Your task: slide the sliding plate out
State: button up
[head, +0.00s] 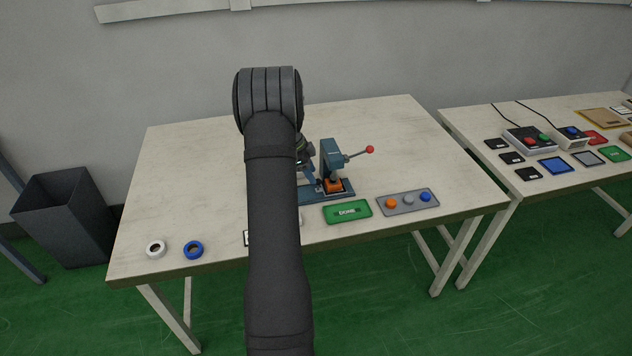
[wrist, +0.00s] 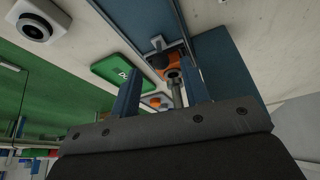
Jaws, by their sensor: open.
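A blue press-like fixture (head: 329,158) with a red-balled lever (head: 369,149) stands on the near table. At its foot an orange block (head: 333,185) sits on a grey plate, which looks like the sliding plate; it also shows in the wrist view (wrist: 158,45). My gripper (wrist: 160,84) is open in the wrist view. A grey rod-like piece (wrist: 176,92), beside the orange block, appears between the two fingers. I cannot tell whether either finger touches it. My arm hides the left part of the fixture in the head view.
A green DONE plate (head: 348,211) and a grey panel with orange, grey and blue buttons (head: 408,202) lie in front of the fixture. The table's back left is clear.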

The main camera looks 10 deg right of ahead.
jog(key=x, duration=0.5)
grip_shut()
jog(key=shift+a, duration=0.15)
